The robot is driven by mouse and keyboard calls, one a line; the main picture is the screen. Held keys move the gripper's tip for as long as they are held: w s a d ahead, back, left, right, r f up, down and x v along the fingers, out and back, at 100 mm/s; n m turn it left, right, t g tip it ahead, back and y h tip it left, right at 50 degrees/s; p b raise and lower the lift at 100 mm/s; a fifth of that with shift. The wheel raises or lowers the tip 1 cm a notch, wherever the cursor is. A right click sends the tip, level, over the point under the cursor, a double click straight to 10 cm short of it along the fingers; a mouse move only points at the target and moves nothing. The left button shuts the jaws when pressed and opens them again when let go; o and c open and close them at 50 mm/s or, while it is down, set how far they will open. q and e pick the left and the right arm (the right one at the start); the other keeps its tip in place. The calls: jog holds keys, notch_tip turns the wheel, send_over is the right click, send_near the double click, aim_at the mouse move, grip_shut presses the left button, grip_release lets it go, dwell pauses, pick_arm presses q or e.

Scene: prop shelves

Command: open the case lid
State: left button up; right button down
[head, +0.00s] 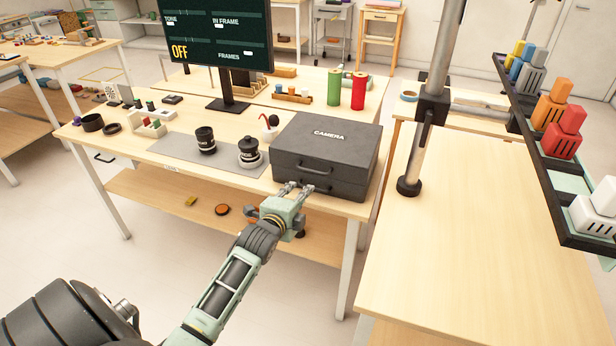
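The dark grey case (352,155) labelled CAMERA stands at the front right of the wooden table, and its lid (300,134) is shut. Two dark handles show on its front: an upper handle (314,169) on the lid and a lower one on the body, partly behind my fingers. My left gripper (296,188) is just in front of the case, at the height of the lower front. Its two fingers are apart, with nothing seen between them. Whether a fingertip touches the case I cannot tell. My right gripper is out of view.
Black lenses (205,142) stand on a grey mat left of the case. Green and red cylinders (358,92) stand behind it, and a monitor (226,38) stands behind the lenses.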

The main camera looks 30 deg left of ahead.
pick_arm(q)
jog(key=w+a+r, duration=0.2)
jog(key=w, duration=0.5)
jog(key=shift+w+a+m+t, duration=0.2)
jog(key=shift+w+m+t, duration=0.15)
jog(key=shift+m+t, duration=0.05)
jog(key=shift+r, duration=0.1)
jog(key=shift+c, duration=0.4)
jog(key=c, duration=0.6)
grip_shut()
